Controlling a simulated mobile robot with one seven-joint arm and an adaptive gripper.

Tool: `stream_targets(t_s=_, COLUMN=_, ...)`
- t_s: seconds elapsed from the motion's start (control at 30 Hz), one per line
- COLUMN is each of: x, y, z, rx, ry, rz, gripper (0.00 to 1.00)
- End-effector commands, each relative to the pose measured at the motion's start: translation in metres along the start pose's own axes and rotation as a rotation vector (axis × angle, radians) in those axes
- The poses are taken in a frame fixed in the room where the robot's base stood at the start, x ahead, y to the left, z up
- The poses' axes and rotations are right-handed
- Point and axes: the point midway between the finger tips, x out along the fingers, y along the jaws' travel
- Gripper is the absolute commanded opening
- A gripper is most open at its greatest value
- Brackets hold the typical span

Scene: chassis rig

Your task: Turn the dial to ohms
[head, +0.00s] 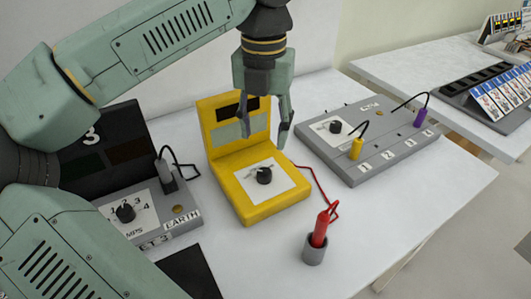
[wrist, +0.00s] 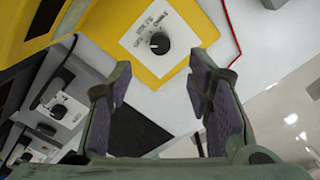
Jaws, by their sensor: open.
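The dial (head: 264,175) is a round black knob on a white label plate on the yellow meter (head: 241,203). In the wrist view the dial (wrist: 159,43) sits at the upper middle, with small lettering around it that is hard to read. My gripper (head: 282,128) is open and empty, above and behind the dial in the head view, in front of the meter's upright panel. In the wrist view its two fingers (wrist: 167,97) are spread wide below the dial, apart from it. Which mark the dial points to I cannot tell.
A grey unit with a dial (head: 125,212) stands left. A grey box (head: 392,158) with yellow and purple plugs stands right. A red probe (head: 320,228) stands in a grey holder (head: 315,252) at the front, its red lead running to the meter. White table is clear around the front right.

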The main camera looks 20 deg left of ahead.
Motion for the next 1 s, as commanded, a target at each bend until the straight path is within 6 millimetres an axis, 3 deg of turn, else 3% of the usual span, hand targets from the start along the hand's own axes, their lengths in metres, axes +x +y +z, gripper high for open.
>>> stream_targets(t_s=0.4, x=0.070, y=0.000, z=-0.001, rx=0.001, ry=0.003, rz=-0.002, gripper=0.46)
stream_targets(t_s=0.6, x=0.096, y=0.000, z=-0.001, rx=-0.001, ry=0.002, rz=-0.001, gripper=0.46)
stream_targets(t_s=1.0, x=0.103, y=0.000, z=0.000, rx=-0.001, ry=0.000, rz=0.000, gripper=0.45)
